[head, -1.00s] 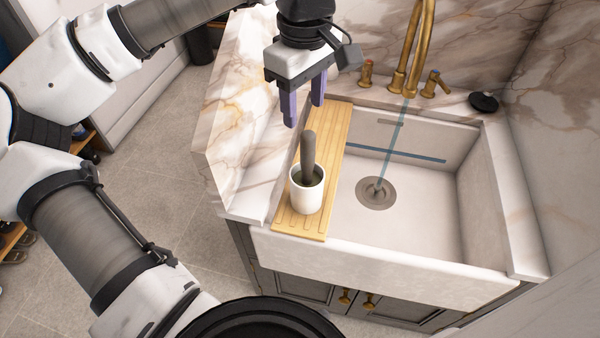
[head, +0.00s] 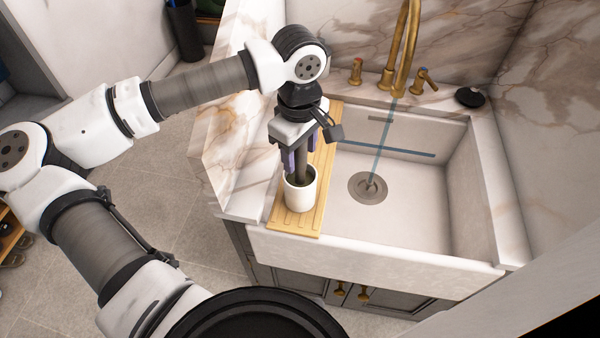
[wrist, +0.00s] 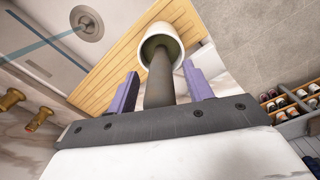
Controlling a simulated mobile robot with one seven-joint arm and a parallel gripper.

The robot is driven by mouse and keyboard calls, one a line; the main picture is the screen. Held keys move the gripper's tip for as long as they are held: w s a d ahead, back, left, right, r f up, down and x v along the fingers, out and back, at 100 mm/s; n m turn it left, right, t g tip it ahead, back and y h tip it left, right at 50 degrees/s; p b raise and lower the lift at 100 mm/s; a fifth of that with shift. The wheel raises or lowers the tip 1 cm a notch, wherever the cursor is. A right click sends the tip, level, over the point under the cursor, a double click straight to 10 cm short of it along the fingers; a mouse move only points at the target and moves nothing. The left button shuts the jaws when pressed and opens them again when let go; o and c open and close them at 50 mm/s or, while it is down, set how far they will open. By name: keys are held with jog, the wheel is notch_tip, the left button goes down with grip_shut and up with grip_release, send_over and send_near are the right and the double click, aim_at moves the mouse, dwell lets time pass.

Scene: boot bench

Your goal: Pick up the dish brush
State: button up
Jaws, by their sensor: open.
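The dish brush (head: 301,166) stands in a white cup (head: 300,194), with its grey handle pointing up. The cup rests on a ribbed wooden board (head: 311,219) at the left side of the sink. My gripper (head: 295,163) is open above the cup, with its purple fingers around the handle. In the wrist view the handle (wrist: 160,80) lies between the two fingers (wrist: 160,88), with a gap on each side. The brush's head is down in the cup (wrist: 163,40) and hidden.
The white sink basin (head: 410,205) with its drain (head: 368,187) lies right of the board. A brass faucet (head: 405,55) with two handles stands behind it, and a small black object (head: 470,97) sits at the back right. Marble counter borders the board's left.

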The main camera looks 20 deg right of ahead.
grip_shut()
jog(key=shift+r, duration=0.1)
dwell(0.3)
